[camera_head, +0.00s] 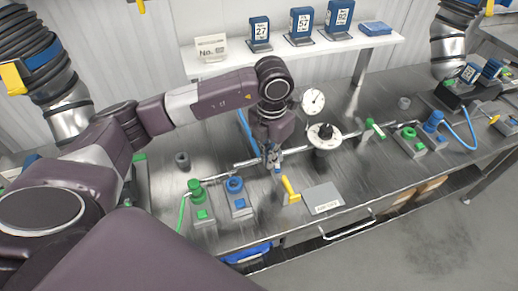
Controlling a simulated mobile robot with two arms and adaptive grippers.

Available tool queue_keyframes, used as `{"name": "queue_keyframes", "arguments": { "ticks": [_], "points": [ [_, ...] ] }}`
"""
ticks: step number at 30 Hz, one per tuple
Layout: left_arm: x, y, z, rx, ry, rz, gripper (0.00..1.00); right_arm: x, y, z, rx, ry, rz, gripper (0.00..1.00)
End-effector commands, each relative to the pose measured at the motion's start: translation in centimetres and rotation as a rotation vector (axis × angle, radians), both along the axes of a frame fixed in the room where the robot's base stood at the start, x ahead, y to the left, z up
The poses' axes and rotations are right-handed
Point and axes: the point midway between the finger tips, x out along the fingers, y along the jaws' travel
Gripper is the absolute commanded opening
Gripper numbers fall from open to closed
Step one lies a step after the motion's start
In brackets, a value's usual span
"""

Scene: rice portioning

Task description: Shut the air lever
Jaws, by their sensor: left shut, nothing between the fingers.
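A yellow lever (288,187) stands tilted up from a small grey block on the steel bench, left of a labelled grey plate (323,198). I take it to be the air lever, but cannot read the plate's print. My left gripper (275,167) points down just behind and left of the lever, apart from it as far as I can tell. Its fingers are shut with nothing between them. A metal pipe (297,150) runs right beside the gripper and is partly hidden by it. My right gripper is not in view.
A round white gauge (313,101) and a black-knobbed white disc (324,136) stand right of the gripper. Green (199,198) and blue (237,193) valve fittings sit to its left. A white shelf (408,37) with numbered blue boxes is behind.

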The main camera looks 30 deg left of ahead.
Motion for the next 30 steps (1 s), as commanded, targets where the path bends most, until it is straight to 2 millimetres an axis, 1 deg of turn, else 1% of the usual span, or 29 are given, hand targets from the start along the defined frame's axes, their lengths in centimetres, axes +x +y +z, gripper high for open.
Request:
{"name": "queue_keyframes", "arguments": {
  "ticks": [1,10,14,20,22,26,30],
  "points": [
    [-0.5,-0.5,-0.6,-0.001,0.016,-0.007,0.0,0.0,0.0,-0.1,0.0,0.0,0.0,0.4],
    [-0.6,-0.6,-0.7,-0.001,0.022,-0.008,0.0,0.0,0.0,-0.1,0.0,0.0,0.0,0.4],
    [-0.5,-1.0,-0.7,-0.002,0.022,-0.009,0.0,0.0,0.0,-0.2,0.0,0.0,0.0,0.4],
    [0.1,-2.4,-0.8,-0.003,0.022,-0.01,0.0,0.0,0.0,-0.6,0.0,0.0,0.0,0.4],
    [0.1,-2.4,-0.7,-0.002,0.023,-0.009,0.0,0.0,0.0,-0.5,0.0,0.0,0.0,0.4],
    [0.1,-2.3,-0.2,-0.002,0.022,-0.009,0.0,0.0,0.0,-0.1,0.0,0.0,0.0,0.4],
    [0.1,-2.1,1.4,-0.001,0.016,-0.007,0.0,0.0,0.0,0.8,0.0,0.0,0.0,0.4]
  ]
}}
